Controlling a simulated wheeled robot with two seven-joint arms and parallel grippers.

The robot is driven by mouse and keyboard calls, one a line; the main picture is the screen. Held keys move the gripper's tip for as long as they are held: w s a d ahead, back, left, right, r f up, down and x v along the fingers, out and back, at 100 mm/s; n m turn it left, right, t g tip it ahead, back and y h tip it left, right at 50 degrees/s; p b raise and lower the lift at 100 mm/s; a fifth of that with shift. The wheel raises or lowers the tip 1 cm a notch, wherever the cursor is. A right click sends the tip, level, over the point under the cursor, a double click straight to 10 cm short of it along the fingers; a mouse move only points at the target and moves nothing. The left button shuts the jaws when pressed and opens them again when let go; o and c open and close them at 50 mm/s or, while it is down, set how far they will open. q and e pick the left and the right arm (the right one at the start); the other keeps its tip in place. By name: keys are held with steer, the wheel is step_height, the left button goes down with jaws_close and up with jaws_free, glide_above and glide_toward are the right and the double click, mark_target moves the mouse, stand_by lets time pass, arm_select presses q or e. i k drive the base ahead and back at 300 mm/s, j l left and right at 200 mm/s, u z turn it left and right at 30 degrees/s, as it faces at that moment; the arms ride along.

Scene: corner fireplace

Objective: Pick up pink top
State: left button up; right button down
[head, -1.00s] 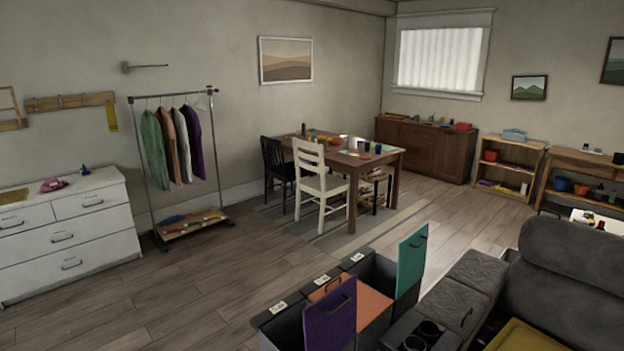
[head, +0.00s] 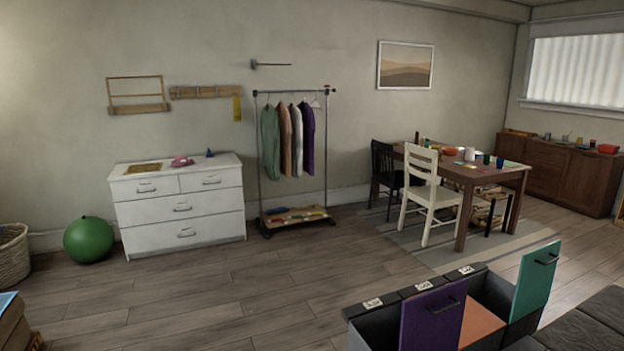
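A small crumpled pink item (head: 182,161) lies on top of the white dresser (head: 180,215) against the left wall; it may be the pink top, but it is too small to tell. A clothes rack (head: 259,150) beside the dresser holds green (head: 270,143), tan (head: 285,140), white (head: 296,140) and purple (head: 307,138) garments. No pink garment shows on the rack. Neither of my grippers is in view.
Open bins with purple (head: 430,318) and teal (head: 534,280) lids stand at the front right. A green ball (head: 89,239) and a wicker basket (head: 13,254) are at the left. A table (head: 480,175) with chairs stands right. Wooden floor before the dresser is clear.

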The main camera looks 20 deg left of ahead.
mark_target(181, 161)
steer(key=k+u, duration=0.1)
steer(key=u, duration=0.25)
steer(key=k+u, duration=0.15)
steer(key=u, duration=0.25)
steer(key=k+u, duration=0.15)
steer(key=u, duration=0.2)
steer(key=i+l+u, duration=0.25)
steer(key=k+j+u, duration=0.25)
steer(key=i+j, duration=0.1)
steer(key=i, duration=6.15)
